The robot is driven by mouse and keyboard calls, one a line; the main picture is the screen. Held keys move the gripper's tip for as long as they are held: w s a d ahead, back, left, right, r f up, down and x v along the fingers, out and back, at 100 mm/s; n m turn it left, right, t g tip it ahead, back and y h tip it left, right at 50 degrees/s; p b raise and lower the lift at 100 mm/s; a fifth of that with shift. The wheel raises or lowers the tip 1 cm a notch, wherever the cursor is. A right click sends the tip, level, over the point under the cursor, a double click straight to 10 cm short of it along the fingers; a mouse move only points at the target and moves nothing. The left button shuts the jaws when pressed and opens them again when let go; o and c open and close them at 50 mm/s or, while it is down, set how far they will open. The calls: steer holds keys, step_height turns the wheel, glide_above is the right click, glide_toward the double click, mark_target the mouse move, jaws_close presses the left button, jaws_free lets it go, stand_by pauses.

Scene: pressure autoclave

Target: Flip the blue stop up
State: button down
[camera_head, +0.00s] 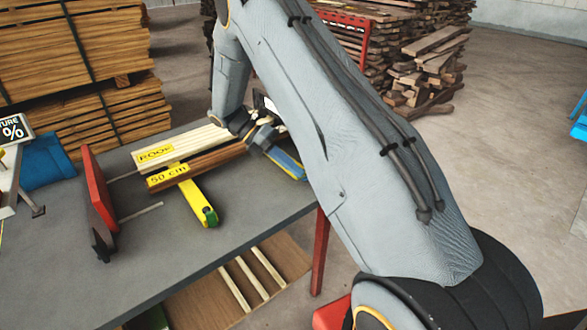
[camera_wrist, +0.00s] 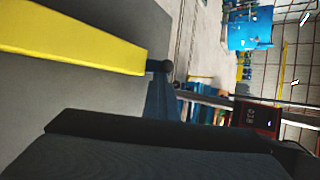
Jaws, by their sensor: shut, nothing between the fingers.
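The blue stop (camera_head: 287,164), a flat blue piece with a yellow edge, lies low at the right end of the boards on the grey table. My arm partly covers it. In the wrist view a yellow bar (camera_wrist: 75,42) ends beside a dark blue part (camera_wrist: 162,98), which I take to be the stop. My gripper (camera_head: 262,136) is shut and empty, just above and left of the stop. I cannot tell whether it touches it. A dark part of my gripper fills the bottom of the wrist view.
A pale board (camera_head: 205,140) and a brown board marked 50 cm (camera_head: 215,168) lie on the table (camera_head: 165,255). A yellow arm (camera_head: 194,200) and a red upright plate (camera_head: 98,190) stand near them. Wood stacks (camera_head: 75,65) are behind. The table's front is clear.

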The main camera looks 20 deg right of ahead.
steer(key=shift+w+d+r, duration=0.1)
steer(key=shift+r+p, duration=0.5)
steer(key=shift+r, duration=0.35)
